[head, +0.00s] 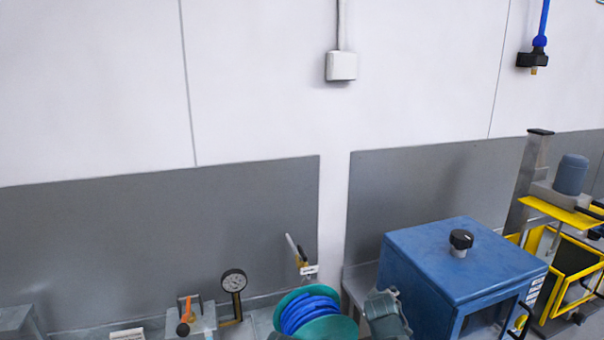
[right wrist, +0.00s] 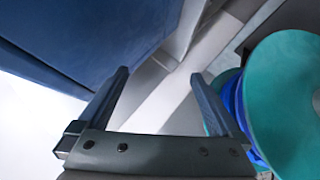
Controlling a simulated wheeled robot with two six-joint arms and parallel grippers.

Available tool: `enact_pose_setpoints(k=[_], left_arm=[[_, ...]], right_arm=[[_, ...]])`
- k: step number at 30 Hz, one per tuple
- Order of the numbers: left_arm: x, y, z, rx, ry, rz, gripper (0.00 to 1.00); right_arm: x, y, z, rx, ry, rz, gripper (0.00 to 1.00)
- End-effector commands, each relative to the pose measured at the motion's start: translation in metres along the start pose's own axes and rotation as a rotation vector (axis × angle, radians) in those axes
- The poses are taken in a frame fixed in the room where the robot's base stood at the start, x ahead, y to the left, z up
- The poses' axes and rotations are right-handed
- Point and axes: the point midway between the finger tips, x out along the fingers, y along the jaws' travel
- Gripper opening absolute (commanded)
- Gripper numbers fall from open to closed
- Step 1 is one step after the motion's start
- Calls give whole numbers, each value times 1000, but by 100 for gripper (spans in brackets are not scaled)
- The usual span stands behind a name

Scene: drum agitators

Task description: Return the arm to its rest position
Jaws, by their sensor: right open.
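My right gripper (right wrist: 160,75) is open in the right wrist view, with nothing between its two fingers. A blue cabinet wall (right wrist: 90,35) fills the upper left there, and a green reel (right wrist: 285,100) with blue hose stands close on the right. In the head view a dark grey part, which looks like my right arm (head: 386,314), shows at the bottom edge between the reel (head: 322,326) and the blue cabinet (head: 462,262). The fingers cannot be made out there. My left arm and gripper are not in view.
A pressure gauge (head: 233,282) and an orange-handled valve (head: 185,318) stand left of the reel. A yellow-framed machine (head: 560,255) with a grey motor stands at the right. A blue hose with a black fitting (head: 532,59) hangs at upper right.

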Motion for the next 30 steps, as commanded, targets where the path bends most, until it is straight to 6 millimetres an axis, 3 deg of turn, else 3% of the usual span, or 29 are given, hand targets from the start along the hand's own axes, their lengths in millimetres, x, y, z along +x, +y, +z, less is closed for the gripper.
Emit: enact_pose_setpoints(k=[1,3,6,15,24,30], left_arm=[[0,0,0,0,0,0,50],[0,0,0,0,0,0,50],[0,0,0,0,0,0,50],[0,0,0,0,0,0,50],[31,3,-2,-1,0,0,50],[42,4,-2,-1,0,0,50]], right_arm=[[-11,-18,25,79,-84,-64,100],[-25,-43,54,186,-204,-153,100],[-48,-75,86,304,-357,-259,100],[-130,-146,146,523,-745,-496,100],[-151,-227,137,285,-756,-535,100],[-167,-260,136,171,-761,-545,100]])
